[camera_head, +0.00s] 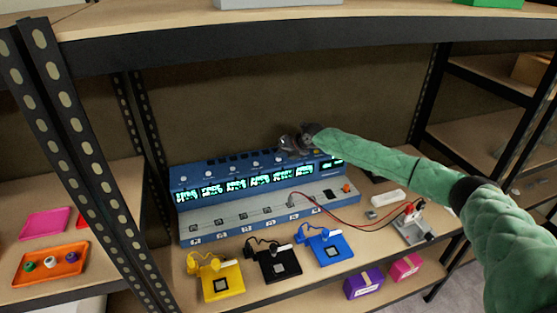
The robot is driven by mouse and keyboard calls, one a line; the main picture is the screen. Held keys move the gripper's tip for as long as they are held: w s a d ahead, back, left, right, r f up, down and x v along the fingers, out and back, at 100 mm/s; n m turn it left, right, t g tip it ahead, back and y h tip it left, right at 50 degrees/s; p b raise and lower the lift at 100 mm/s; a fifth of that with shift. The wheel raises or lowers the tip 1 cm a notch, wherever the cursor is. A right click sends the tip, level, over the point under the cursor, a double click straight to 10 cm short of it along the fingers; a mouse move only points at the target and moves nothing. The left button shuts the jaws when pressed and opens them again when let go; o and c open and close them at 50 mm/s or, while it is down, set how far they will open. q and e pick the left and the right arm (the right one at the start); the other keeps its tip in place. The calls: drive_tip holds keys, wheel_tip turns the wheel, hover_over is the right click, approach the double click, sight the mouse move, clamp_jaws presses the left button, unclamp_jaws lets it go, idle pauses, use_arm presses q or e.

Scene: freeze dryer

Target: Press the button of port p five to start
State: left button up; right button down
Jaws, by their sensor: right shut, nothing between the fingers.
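A blue device (252,174) with a row of lit green displays stands on the middle shelf. Small white knobs or buttons (231,167) run along its upper face above the displays. A grey lower panel (215,228) carries a row of small square sockets and port labels, too small to read. My right gripper (290,145) is shut and empty at the upper back edge of the device, toward its right part. It hides part of the button row there; I cannot tell whether it touches a button. My left gripper is not in view.
Yellow (232,276), black (270,272) and blue (338,245) boards lie in front of the device. Red and black wires run to a small grey stand (412,230) at right. Perforated posts (85,160) and the upper shelf edge (250,44) bound the bay.

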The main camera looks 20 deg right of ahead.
drive_tip(key=shift+f, duration=0.15)
idle(0.5)
drive_tip(key=shift+r, duration=0.55)
drive_tip(key=shift+r, duration=0.15)
drive_tip(key=shift+r+p, duration=0.6)
drive_tip(key=shift+r, duration=2.35)
